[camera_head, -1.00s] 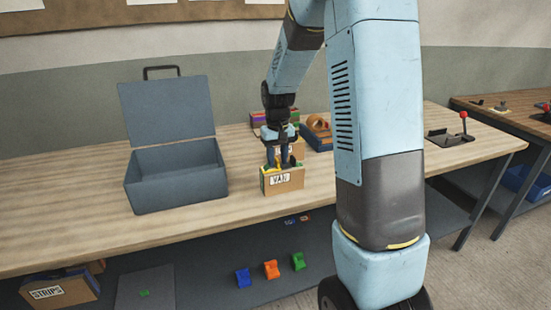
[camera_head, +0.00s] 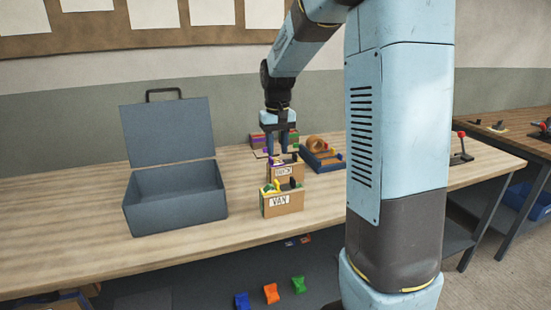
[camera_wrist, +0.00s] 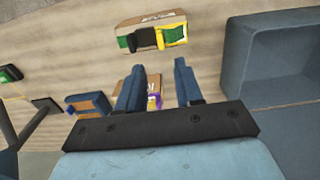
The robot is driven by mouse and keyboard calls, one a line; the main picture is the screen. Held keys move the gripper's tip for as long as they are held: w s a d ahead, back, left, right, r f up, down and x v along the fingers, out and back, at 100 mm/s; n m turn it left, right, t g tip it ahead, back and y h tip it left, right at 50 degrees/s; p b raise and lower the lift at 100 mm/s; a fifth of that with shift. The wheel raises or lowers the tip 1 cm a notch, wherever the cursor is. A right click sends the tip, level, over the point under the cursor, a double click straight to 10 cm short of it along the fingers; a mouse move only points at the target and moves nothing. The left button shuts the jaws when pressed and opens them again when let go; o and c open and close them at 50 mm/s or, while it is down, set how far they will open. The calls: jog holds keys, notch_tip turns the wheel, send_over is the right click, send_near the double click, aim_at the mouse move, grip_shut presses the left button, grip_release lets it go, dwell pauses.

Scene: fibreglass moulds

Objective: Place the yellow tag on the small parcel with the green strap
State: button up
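The small parcel with the green strap (camera_head: 285,204) stands upright on the bench, with a white VAN label on its front. The yellow tag (camera_head: 277,185) is on its top, by the green strap at the left end. In the wrist view the yellow tag (camera_wrist: 174,34) lies at one end of the parcel (camera_wrist: 142,21), beside a dark piece. My gripper (camera_head: 280,152) is open and empty, behind the VAN parcel and above a second cardboard parcel with a purple strap (camera_head: 287,171). In the wrist view that parcel (camera_wrist: 153,86) shows between my spread fingers (camera_wrist: 158,72).
A grey open-lidded box (camera_head: 175,200) stands to the left. Behind are red, green and purple items (camera_head: 262,142) and a blue tray with an orange ring (camera_head: 325,158). Blue, orange and green pieces (camera_head: 270,293) lie below the bench top. Bench between box and parcels is clear.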

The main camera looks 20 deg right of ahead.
jog(key=s+a+r+t, duration=0.1)
jog(key=s+r, duration=0.3)
jog(key=s, duration=0.2)
jog(key=s+r+t, duration=0.1)
jog(key=s+r, duration=0.3)
jog(key=s, duration=0.2)
jog(key=s+a+t, duration=0.1)
jog(key=s+t, duration=0.2)
jog(key=s, duration=1.3)
jog(key=shift+a+t, duration=0.3)
jog(key=shift+a, duration=0.1)
